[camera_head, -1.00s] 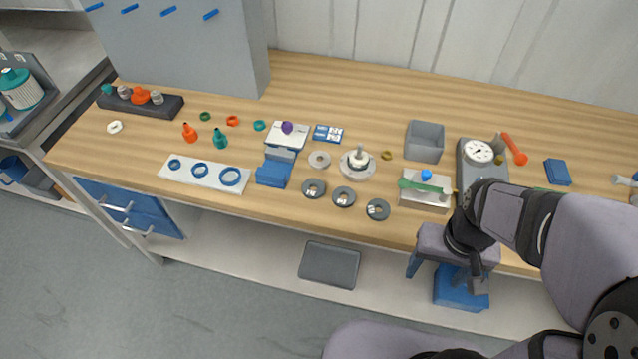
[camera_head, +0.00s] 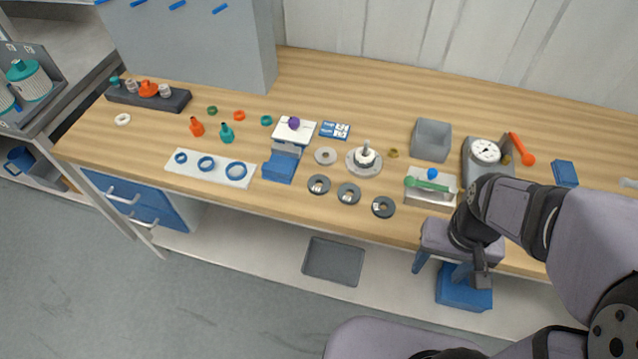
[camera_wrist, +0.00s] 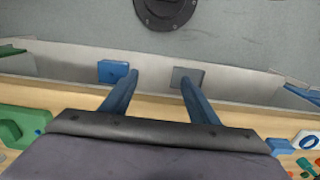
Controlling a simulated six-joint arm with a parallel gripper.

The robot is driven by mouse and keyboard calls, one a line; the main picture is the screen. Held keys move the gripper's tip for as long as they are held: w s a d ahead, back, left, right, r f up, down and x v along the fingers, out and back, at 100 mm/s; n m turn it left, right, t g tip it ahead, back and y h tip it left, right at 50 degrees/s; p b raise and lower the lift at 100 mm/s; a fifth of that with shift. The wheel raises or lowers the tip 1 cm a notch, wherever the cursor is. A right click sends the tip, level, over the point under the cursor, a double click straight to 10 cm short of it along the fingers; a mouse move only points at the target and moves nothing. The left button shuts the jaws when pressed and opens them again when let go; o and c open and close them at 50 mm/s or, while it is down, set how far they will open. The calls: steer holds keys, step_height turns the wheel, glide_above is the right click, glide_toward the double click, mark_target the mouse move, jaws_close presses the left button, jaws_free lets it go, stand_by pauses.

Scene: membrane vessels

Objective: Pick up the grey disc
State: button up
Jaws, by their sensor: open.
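A light grey disc (camera_head: 325,156) with a centre hole lies flat on the wooden bench in the head view, left of a round metal flanged fitting (camera_head: 364,161). My gripper (camera_head: 436,276) is open and empty, pointing down by the bench's front edge, well right of the discs. Its blue fingers also show apart in the wrist view (camera_wrist: 154,82), where no disc is clearly visible.
A metal block with a green-handled tool (camera_head: 430,186) and a dial gauge (camera_head: 486,151) stand near my arm. A grey bin (camera_head: 431,140) is behind. A blue stand (camera_head: 280,165) and a ringed white plate (camera_head: 209,168) lie left. The shelf below holds a grey tray (camera_head: 333,261) and a blue box (camera_head: 463,290).

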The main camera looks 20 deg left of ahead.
steer(key=w+a+r+m, duration=0.2)
steer(key=w+a+m, duration=0.1)
steer(key=w+a, duration=1.55)
steer(key=a+f+m, duration=0.1)
steer(key=a, duration=1)
steer(key=shift+w+f+p, duration=0.15)
steer(key=shift+f+p, duration=0.7)
steer(key=shift+f, duration=1.05)
steer(key=shift+w+f+p, duration=0.15)
steer(key=shift+f+p, duration=0.7)
steer(key=shift+f, duration=1)
steer(key=c, duration=0.8)
step_height(320, 180, up, 10)
steer(key=b, duration=0.3)
step_height(320, 180, up, 4)
steer(key=p, duration=0.4)
glide_above(319, 178)
steer(key=s, duration=0.2)
steer(key=shift+w+d, duration=0.15)
